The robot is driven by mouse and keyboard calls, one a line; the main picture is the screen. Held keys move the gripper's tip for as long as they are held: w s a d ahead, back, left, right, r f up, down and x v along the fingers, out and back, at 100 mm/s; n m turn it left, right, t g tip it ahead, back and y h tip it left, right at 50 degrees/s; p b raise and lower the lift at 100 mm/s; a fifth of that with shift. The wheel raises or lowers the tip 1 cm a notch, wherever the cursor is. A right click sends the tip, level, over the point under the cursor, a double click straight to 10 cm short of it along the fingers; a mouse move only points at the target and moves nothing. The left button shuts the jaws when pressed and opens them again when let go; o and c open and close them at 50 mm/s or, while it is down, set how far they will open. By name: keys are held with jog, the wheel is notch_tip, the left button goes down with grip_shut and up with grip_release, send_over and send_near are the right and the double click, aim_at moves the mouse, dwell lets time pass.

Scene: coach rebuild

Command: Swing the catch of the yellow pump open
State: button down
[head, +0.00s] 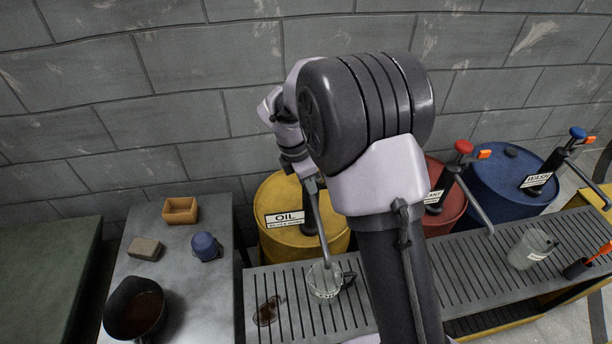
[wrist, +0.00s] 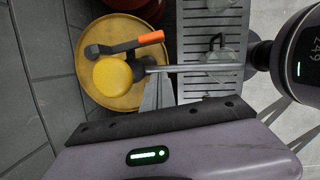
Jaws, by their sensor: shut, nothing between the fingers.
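The yellow drum (head: 268,195) with an OIL label stands against the wall. In the wrist view its pump shows a round yellow knob (wrist: 112,74) and a dark catch with an orange end (wrist: 150,38). A grey spout (wrist: 205,68) runs from the pump over a clear jug (wrist: 224,58). My gripper (wrist: 157,82) is shut and empty, with its tips close to the pump's spout, right of the knob and apart from the orange end. Whether the tips touch the spout I cannot tell. In the head view my arm hides the pump's knob and catch.
A red drum (head: 447,208) and a blue drum (head: 508,190) with similar pumps stand to the right. The jug (head: 324,282) stands on the slatted grate (head: 470,265), beside a dark spill. A second jug (head: 531,248) stands further right. A metal table (head: 185,270) is at left.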

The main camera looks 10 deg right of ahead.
jog(key=d, duration=0.2)
jog(key=d+f+b, duration=0.1)
jog(key=d, duration=0.1)
jog(key=shift+w+d, duration=0.1)
jog(key=shift+w, duration=0.3)
jog(key=shift+d+n+p, duration=0.6)
jog(key=shift+p, duration=0.5)
